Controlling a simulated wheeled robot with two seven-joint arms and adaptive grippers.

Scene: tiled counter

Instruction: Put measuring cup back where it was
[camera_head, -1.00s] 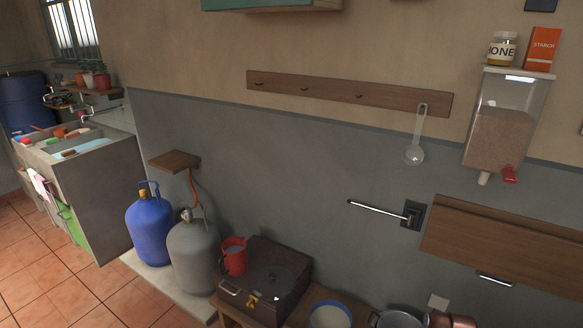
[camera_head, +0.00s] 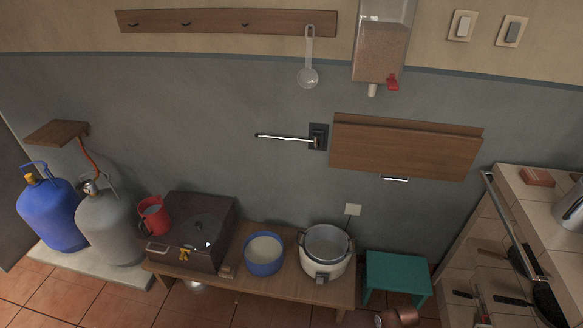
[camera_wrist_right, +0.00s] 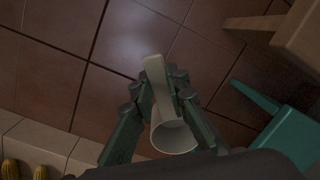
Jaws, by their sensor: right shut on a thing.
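A pale measuring cup (camera_wrist_right: 175,138) with a long flat handle shows in the right wrist view. My right gripper (camera_wrist_right: 160,84) is shut on its handle. The cup's round open mouth faces the camera, and I see nothing in it. The cup is held clear, with the tiled floor visible behind it. I cannot make out the cup or my right gripper in the head view. My left gripper is not in view.
A clear ladle (camera_head: 308,74) hangs from the wall rack (camera_head: 210,22), left of a dispenser (camera_head: 382,45).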

